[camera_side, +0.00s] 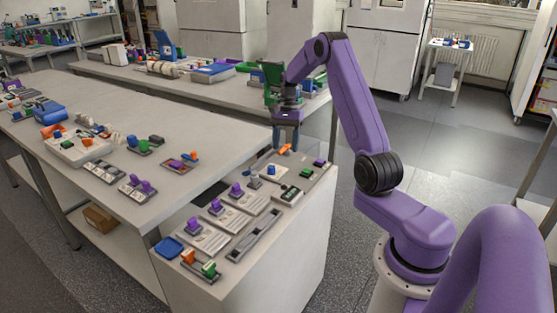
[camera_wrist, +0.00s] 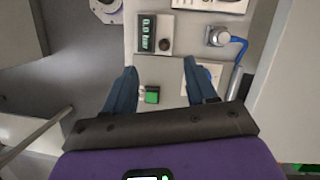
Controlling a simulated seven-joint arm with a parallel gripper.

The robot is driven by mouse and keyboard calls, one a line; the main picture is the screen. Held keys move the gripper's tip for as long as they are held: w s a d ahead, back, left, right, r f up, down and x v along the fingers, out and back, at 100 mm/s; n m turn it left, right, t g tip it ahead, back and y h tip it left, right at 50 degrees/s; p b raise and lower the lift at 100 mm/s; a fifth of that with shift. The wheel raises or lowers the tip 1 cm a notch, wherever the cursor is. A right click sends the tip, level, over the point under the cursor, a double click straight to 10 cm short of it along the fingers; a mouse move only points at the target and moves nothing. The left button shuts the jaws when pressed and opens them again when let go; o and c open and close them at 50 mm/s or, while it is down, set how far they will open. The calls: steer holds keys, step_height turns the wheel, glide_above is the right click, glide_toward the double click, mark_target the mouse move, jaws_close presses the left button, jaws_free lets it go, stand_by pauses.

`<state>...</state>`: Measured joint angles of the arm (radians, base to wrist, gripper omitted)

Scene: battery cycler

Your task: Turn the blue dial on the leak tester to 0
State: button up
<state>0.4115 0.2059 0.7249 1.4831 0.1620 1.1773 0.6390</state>
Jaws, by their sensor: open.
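My gripper (camera_side: 286,145) is open and empty, pointing down above the far end of the near bench. In the wrist view its two blue fingers (camera_wrist: 160,72) stand wide apart. A small blue dial (camera_side: 271,170) sits on a white plate on the bench top, just in front of and below my gripper in the side view. I cannot make out its pointer or scale. In the wrist view no blue dial is clear; a white plate (camera_wrist: 215,73) is partly hidden by the right finger. A display (camera_wrist: 146,30) reads "0.0 bar", with a dark round knob beside it.
A green button (camera_wrist: 152,95) lies between the fingers. A metal fitting with a blue hose (camera_wrist: 217,36) is at upper right. An orange part (camera_side: 285,149) is close by my gripper. Purple-handled plates (camera_side: 237,190) and a blue tray (camera_side: 169,246) line the bench.

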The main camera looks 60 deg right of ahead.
mark_target(271, 166)
steer(key=w+d+r+m+t+h, duration=0.1)
steer(key=w+d+r+m+h, duration=0.25)
steer(key=w, duration=0.55)
steer(key=shift+y, duration=0.25)
steer(key=f, duration=1.7)
steer(key=shift+s+d+f, duration=0.15)
steer(key=shift+s+d, duration=0.1)
steer(key=shift+d, duration=0.05)
steer(key=c, duration=1.1)
